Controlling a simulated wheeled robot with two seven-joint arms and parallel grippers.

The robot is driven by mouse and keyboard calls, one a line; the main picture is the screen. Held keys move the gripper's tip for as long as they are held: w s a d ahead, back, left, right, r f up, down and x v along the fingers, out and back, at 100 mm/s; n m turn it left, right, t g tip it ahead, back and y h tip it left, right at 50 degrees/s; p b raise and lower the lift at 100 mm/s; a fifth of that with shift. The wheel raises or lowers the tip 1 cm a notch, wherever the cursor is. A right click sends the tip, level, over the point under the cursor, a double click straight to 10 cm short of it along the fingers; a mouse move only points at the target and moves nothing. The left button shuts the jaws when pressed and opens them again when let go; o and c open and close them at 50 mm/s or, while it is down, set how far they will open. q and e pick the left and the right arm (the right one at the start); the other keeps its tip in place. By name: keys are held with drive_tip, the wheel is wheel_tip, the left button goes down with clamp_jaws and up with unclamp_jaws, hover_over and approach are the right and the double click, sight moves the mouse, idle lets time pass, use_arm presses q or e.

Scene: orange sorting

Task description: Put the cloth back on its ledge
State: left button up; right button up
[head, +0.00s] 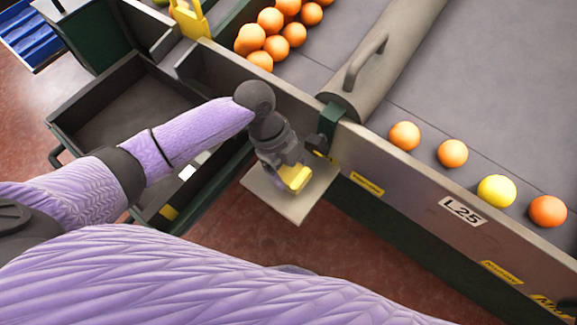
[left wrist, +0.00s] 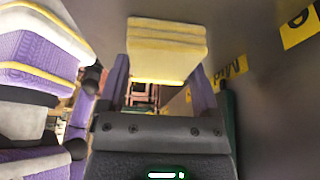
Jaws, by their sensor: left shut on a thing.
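The folded yellow cloth (head: 296,178) is in my left gripper (head: 286,166), seen from above in the head view. In the left wrist view the cloth (left wrist: 167,52) shows as a layered yellow block between the two fingers (left wrist: 160,85), which are shut on it. The ledge (head: 292,209) is a flat pale plate at the outer side of the conveyor wall. The gripper and cloth are over this plate in the head view; I cannot tell whether the cloth touches it. My right gripper is not in view.
The conveyor wall (head: 415,190) with label L25 runs beside the ledge. On the belt (head: 440,75) lie several oranges (head: 404,136) and one yellow fruit (head: 496,191). A roller with a handle (head: 366,61) crosses the belt. A dark open tray (head: 120,100) stands at left.

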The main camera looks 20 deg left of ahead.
use_arm(q)
drive_tip(key=shift+r, duration=0.1)
drive_tip(key=o, duration=0.9)
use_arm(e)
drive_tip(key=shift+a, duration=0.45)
